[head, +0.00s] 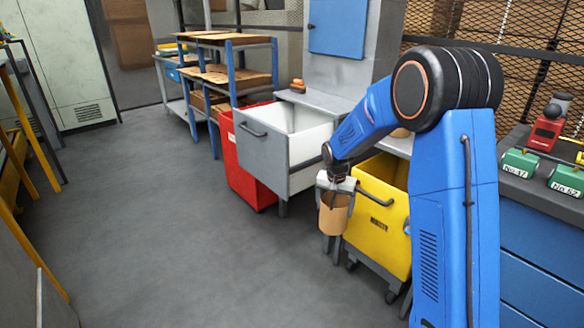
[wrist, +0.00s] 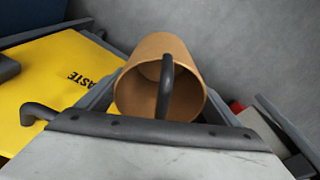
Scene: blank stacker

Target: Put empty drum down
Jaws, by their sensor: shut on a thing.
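The empty drum (head: 334,213) is a tan, open-topped cylinder. It hangs under my gripper (head: 337,184), beside the yellow bin. My gripper is shut on the drum. In the wrist view the drum (wrist: 160,75) shows its open mouth, and its visible inside looks empty. One dark finger of my gripper (wrist: 167,85) reaches into the mouth. The other finger is hidden, and so is the drum's underside in the wrist view.
A yellow bin (head: 378,230) marked with dark letters stands right behind the drum. An open grey drawer (head: 262,155) and a red bin (head: 240,180) are to its left. Shelving (head: 240,75) stands farther back. The grey floor (head: 160,220) at left is clear.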

